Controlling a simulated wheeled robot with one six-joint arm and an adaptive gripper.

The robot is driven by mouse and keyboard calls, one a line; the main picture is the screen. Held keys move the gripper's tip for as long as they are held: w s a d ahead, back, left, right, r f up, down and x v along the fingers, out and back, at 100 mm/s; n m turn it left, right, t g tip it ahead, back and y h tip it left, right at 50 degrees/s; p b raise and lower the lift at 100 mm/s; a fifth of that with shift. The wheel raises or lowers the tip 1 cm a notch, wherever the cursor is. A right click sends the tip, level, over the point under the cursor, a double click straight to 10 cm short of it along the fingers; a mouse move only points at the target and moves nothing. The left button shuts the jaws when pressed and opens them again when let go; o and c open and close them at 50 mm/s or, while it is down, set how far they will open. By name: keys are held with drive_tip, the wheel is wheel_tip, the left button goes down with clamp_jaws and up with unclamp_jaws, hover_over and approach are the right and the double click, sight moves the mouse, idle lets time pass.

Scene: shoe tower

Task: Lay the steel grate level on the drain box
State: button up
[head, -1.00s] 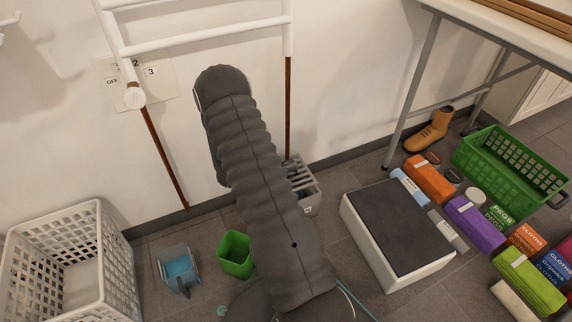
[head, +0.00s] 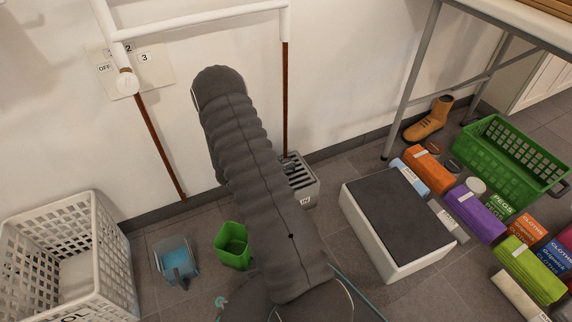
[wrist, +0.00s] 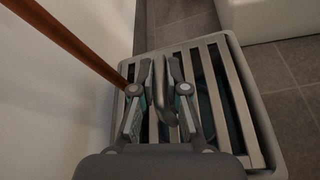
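The steel grate (wrist: 233,97) is a set of grey parallel bars. In the wrist view it lies within the rim of the grey drain box (wrist: 262,125) and looks about level, though its near end is hidden by my gripper. In the head view the grate (head: 299,173) shows at the top of the drain box (head: 308,197), beside the wall; my arm covers their left part. My gripper (wrist: 154,72) is over the grate with its fingers apart. A grey upright loop (wrist: 159,88) stands between the fingers, with gaps visible on both sides. My gripper is hidden in the head view.
A brown pipe (head: 286,100) comes down the wall close to the drain box. A white step with a dark top (head: 400,222) stands to the right. A green bin (head: 233,246), a blue-grey bucket (head: 176,262) and a white basket (head: 112,265) are left.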

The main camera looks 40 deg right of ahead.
drive_tip(key=o, duration=0.5)
